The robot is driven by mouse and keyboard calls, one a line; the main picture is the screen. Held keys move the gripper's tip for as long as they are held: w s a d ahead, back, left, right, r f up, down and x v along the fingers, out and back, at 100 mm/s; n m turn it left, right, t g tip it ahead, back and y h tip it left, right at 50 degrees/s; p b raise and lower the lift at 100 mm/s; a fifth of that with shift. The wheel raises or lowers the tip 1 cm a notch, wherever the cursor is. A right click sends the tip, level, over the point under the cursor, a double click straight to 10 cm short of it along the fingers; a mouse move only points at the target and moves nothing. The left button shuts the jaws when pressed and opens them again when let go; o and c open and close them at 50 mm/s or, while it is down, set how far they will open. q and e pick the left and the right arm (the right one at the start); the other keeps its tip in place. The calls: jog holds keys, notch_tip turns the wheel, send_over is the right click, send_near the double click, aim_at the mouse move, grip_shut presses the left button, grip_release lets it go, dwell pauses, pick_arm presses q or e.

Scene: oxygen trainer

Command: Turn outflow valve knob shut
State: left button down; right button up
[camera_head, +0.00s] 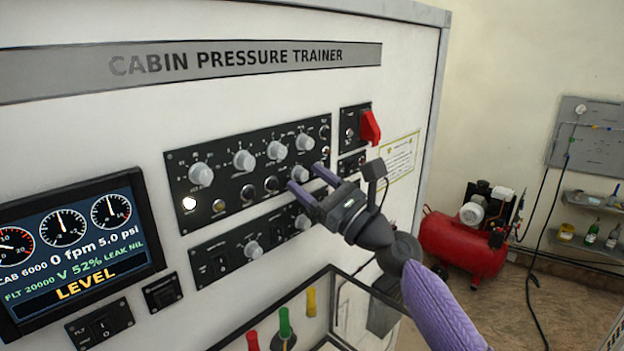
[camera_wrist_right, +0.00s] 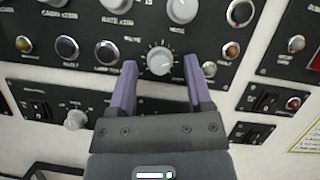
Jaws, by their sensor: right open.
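A pale round knob (camera_head: 299,173) with a dial scale sits at the lower right of the black upper control panel (camera_head: 240,214). I take it to be the outflow valve knob, but its label is too small to read. My right gripper (camera_head: 305,178) is open, with its purple fingers pointing at the panel around this knob. In the right wrist view the knob (camera_wrist_right: 160,61) shows between the two fingertips of the gripper (camera_wrist_right: 159,66), with a gap on each side. Whether the fingertips reach the panel, I cannot tell. My left gripper is out of view.
Several other knobs (camera_head: 244,160) and round buttons surround it closely. A red guarded switch (camera_head: 370,127) is at the upper right. A lower panel (camera_head: 215,266) lies beneath. The screen (camera_head: 75,250) reads V 52% and LEVEL. A red compressor (camera_head: 465,243) stands at right.

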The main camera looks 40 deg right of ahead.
grip_shut()
